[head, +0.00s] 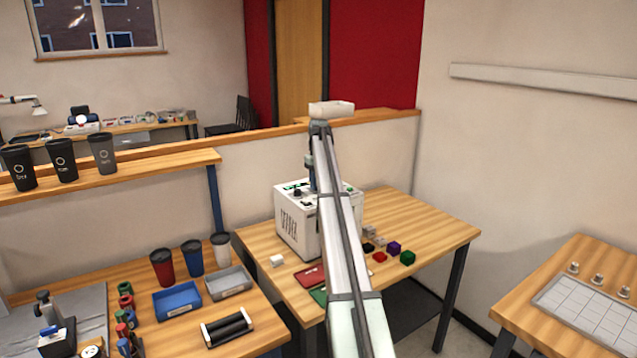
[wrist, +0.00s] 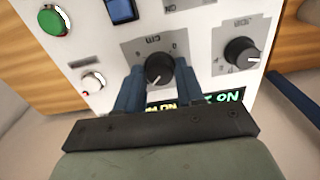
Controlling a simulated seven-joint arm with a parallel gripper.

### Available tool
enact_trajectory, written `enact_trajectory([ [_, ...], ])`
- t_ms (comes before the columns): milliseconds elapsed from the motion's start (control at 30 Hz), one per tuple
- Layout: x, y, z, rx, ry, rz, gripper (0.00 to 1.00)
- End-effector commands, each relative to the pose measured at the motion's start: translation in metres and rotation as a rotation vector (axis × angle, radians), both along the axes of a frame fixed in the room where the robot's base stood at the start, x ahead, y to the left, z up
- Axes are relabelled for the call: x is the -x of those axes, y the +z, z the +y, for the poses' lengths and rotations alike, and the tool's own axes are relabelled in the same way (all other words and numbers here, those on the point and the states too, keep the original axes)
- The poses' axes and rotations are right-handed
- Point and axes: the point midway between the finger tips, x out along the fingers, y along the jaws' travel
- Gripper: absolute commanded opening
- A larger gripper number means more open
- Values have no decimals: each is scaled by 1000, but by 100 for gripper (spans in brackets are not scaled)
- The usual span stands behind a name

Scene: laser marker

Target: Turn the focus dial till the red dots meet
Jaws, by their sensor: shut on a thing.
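The laser marker (head: 290,226) is a white box on the wooden table in the head view. Its panel fills much of the wrist view. A black dial (wrist: 159,69) with a white pointer line sits on a grey plate marked "cm" and "0"; I take it as the focus dial. My gripper (wrist: 158,76) is shut on this dial, with one blue finger on each side. A second black dial (wrist: 240,51) is to its right, clear of the fingers. I cannot make out the meeting red dots in either view. My arm hides part of the machine in the head view.
The panel also has a green button (wrist: 55,21), a blue switch (wrist: 121,10), a white knob (wrist: 92,81) and a lit display (wrist: 222,98) partly hidden by my gripper. Small coloured cubes (head: 407,257) and a red card (head: 310,276) lie on the table.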

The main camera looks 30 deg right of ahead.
Motion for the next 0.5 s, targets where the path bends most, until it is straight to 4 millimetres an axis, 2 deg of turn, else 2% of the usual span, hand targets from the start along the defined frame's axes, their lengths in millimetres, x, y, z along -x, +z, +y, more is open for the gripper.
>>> enact_trajectory([
  [500,-1,1,0,1,45,-1,7],
])
